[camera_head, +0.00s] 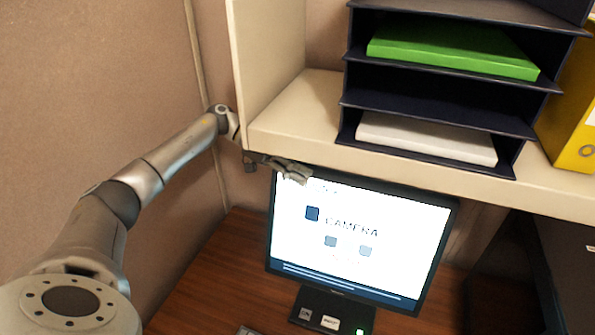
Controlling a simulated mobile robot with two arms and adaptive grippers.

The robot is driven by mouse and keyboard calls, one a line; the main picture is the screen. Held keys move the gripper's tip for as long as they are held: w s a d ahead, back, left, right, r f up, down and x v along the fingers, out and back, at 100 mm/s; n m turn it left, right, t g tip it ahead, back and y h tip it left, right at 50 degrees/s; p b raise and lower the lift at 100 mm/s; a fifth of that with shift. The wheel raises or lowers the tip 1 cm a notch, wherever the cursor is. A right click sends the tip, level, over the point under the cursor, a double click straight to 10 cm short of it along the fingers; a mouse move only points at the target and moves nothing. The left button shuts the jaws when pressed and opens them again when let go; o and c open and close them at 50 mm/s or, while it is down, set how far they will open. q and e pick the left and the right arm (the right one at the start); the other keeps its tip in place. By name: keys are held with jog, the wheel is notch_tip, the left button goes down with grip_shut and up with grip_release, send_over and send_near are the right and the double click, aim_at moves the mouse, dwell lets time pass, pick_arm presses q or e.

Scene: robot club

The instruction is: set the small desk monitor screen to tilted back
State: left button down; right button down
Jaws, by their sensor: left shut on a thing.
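The small desk monitor (350,255) stands on the brown desk under a cream shelf, its lit screen showing the word CAMERA and small squares. Its black frame and dark base (330,310) are visible. My left gripper (292,172) is at the upper left of the monitor, shut on the top edge of its frame. The fingertips cover that part of the edge. The exact tilt of the screen is hard to judge from this high viewpoint. My right gripper is not in view.
The cream shelf (400,170) hangs just above the monitor and holds a dark tray rack (440,112) with a green item and a white item. A yellow binder (575,110) stands at right. Bare desk (225,275) shows left of the monitor. Panel walls (90,100) close the left side.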

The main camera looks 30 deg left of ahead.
pick_arm(q)
jog(key=shift+w+a+f, duration=0.2)
jog(key=shift+w, duration=0.15)
jog(key=c, duration=1.2)
grip_release()
jog(key=shift+o, duration=0.2)
jog(key=shift+w+f, duration=0.25)
jog(key=shift+w, duration=0.05)
jog(key=shift+s+r, duration=0.1)
jog(key=v, duration=1.2)
jog(key=shift+d, duration=0.1)
